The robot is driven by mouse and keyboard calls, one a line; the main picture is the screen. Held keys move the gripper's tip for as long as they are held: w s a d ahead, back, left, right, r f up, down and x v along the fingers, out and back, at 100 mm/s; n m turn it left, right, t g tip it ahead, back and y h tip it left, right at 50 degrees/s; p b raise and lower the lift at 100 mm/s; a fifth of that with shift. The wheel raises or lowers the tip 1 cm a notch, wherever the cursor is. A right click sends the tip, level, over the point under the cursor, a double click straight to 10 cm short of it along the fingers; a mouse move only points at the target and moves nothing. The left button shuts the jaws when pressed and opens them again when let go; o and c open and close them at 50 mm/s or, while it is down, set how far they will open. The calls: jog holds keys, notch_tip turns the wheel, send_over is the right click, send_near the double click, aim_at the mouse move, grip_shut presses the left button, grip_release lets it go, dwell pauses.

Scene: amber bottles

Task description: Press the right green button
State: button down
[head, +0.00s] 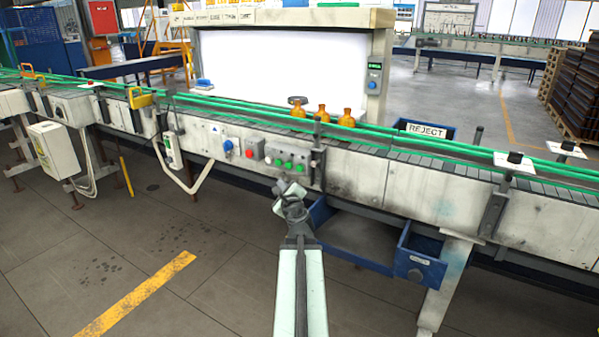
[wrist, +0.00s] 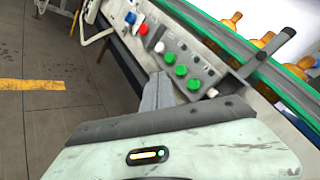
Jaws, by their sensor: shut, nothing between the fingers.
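A grey control panel on the conveyor's side carries a row of three green buttons. The right green button (head: 300,168) is the one at the row's right end; in the wrist view the right green button (wrist: 193,84) is the lowest and nearest of the row. My gripper (head: 283,187) is shut and empty, just below and in front of the panel. In the wrist view my gripper's tips (wrist: 160,80) show left of the right green button, and they appear apart from it. The button is not covered in either view.
A red button (head: 249,153) and a blue knob (head: 228,146) sit left of the panel. Amber bottles (head: 322,113) stand on the conveyor (head: 400,150) behind green rails. A blue open drawer (head: 418,262) juts out at lower right. Floor at left is open.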

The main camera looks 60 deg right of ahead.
aim_at(300, 168)
jog(key=shift+d, duration=0.1)
jog(key=d, duration=0.8)
jog(key=shift+d, duration=0.3)
jog(key=shift+d, duration=0.1)
dwell(1.7)
jog(key=shift+d, duration=0.3)
jog(key=shift+d, duration=0.5)
dwell(0.5)
jog(key=shift+a, duration=0.9)
jog(key=shift+a, duration=0.15)
